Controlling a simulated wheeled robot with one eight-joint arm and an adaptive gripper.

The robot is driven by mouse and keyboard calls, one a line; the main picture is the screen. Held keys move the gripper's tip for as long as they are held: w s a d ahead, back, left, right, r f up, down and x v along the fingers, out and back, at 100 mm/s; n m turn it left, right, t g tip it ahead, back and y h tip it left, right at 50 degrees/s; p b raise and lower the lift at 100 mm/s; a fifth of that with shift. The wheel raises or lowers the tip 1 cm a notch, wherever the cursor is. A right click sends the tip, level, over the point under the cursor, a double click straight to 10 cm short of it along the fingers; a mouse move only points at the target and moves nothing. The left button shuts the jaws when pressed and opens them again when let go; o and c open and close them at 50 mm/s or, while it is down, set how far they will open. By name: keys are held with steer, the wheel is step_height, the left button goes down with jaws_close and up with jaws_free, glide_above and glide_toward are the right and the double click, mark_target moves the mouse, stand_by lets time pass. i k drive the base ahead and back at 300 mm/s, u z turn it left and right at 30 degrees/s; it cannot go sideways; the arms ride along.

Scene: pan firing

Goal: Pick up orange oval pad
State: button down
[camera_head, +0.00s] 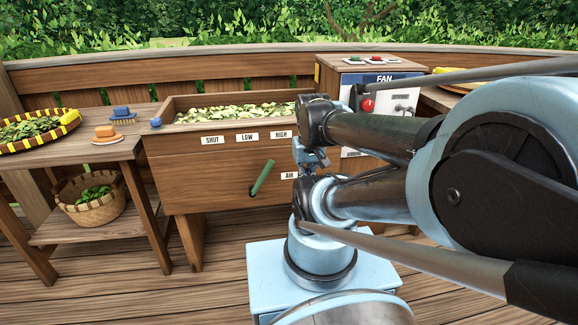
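The orange oval pad (106,134) lies on the left wooden side table, near its right back part. It has a raised orange top over a paler base. My arm fills the right half of the view, its links reaching left to the front of the wooden trough. The end of my arm, with my gripper (311,156), seems to be the small part between dark joints, in front of the trough. It is well to the right of the pad and apart from it. Its fingers cannot be made out, and nothing held shows.
A blue brush (122,115) stands just behind the pad. A yellow-banded basket tray of leaves (68,119) is left of it. A wicker basket (92,206) sits on the lower shelf. The leaf-filled trough (215,165) has a green lever (263,177).

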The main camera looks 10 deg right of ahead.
mark_target(106, 135)
steer(key=u, duration=1.9)
steer(key=i, duration=0.95)
steer(key=u, duration=0.35)
